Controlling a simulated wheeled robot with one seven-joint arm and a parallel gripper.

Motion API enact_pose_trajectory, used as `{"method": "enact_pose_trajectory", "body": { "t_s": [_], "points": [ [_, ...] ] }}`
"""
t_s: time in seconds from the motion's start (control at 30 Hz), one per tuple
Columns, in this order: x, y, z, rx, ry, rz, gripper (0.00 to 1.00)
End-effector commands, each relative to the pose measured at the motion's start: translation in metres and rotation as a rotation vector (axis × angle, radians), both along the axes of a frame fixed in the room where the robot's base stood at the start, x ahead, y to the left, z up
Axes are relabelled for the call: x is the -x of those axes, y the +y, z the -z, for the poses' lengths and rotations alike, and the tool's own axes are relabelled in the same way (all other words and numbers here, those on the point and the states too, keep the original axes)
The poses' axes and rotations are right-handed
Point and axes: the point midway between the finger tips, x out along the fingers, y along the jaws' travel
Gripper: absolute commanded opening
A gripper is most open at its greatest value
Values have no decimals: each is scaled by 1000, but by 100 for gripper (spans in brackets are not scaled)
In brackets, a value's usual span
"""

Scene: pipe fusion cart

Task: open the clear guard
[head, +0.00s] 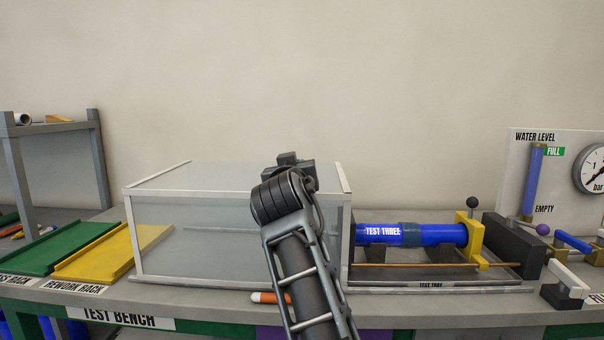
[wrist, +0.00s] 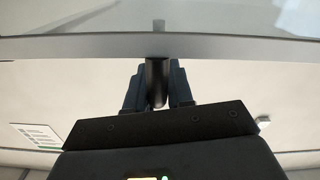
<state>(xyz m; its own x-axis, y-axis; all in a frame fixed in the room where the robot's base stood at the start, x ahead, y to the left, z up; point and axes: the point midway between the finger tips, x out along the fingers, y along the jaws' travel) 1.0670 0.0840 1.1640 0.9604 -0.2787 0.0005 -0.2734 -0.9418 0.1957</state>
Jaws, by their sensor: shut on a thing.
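The clear guard (head: 215,235) is a see-through box with a silver frame, on the middle-left of the bench in the head view. Its right end stands beside the exposed blue pipe marked TEST THREE (head: 385,234), which lies over the test tray (head: 430,284). My gripper (head: 291,160) is at the guard's top edge, partly hidden behind my wrist. In the wrist view my gripper (wrist: 156,88) is shut on a dark round handle (wrist: 157,78) next to the guard's grey frame bar (wrist: 230,47).
A yellow rack (head: 95,264) and a green rack (head: 50,248) lie left of the guard. Right of the pipe are a yellow bracket (head: 470,240), a dark block (head: 512,245) and a water-level panel (head: 525,180). An orange-and-white marker-like item (head: 268,297) lies at the guard's front.

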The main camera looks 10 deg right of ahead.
Motion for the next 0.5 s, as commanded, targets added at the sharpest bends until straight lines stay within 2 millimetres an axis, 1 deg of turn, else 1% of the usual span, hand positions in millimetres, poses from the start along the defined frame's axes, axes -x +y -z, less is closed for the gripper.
{"method": "enact_pose_trajectory", "body": {
  "t_s": [0.2,0.23,0.4,0.43,0.5],
  "points": [
    [0,-1,-2,0,-2,1,0],
    [0,-1,-2,0,-2,1,24],
    [0,-1,-1,-1,-1,1,40],
    [0,-1,-1,-1,-1,1,42],
    [0,-1,-1,-1,0,1,42]
  ]
}}
